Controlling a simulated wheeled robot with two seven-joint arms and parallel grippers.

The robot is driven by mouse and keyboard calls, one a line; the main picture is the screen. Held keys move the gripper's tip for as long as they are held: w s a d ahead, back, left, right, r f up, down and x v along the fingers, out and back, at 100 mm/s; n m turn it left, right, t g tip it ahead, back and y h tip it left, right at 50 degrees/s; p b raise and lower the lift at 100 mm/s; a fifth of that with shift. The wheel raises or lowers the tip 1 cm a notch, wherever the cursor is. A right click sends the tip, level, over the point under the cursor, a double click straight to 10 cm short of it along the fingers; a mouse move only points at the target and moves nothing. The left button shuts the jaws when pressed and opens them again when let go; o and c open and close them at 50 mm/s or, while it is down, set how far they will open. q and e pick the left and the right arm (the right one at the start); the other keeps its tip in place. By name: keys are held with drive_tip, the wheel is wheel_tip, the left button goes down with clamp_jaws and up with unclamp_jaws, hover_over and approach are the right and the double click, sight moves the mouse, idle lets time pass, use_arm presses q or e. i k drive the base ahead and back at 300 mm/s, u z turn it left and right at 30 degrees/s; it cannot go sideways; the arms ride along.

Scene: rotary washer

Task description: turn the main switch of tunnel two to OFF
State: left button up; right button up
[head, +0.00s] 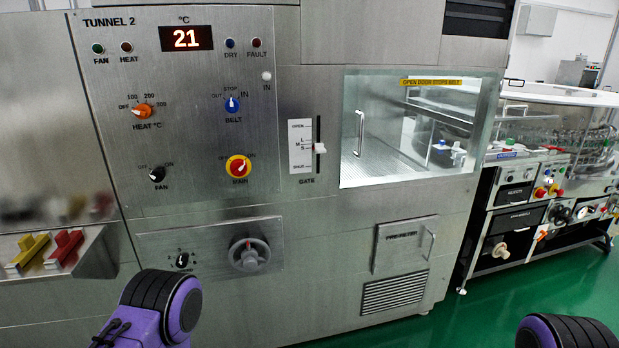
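The TUNNEL 2 panel (195,140) is upright on the steel front at the left in the head view. Its main switch (238,167) is a red knob on a yellow round plate, labelled MAIN, at the panel's lower right. Small position marks sit above it, and its exact pointing is too small to tell. The display (186,38) reads 21 in red. No gripper touches the switch. Purple and black parts of my arms show at the bottom left and bottom right, well below the panel. Neither gripper's fingers are in view.
Near the switch are the blue belt knob (232,104), orange heat knob (142,111), black fan knob (157,174) and gate lever (319,148). A grey handwheel (249,255) sticks out below. A tray with yellow and red tools (66,248) is at left. Green floor lies right.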

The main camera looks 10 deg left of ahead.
sight(239, 168)
drive_tip(key=z, duration=0.55)
drive_tip(key=i, duration=1)
drive_tip(key=u, duration=0.65)
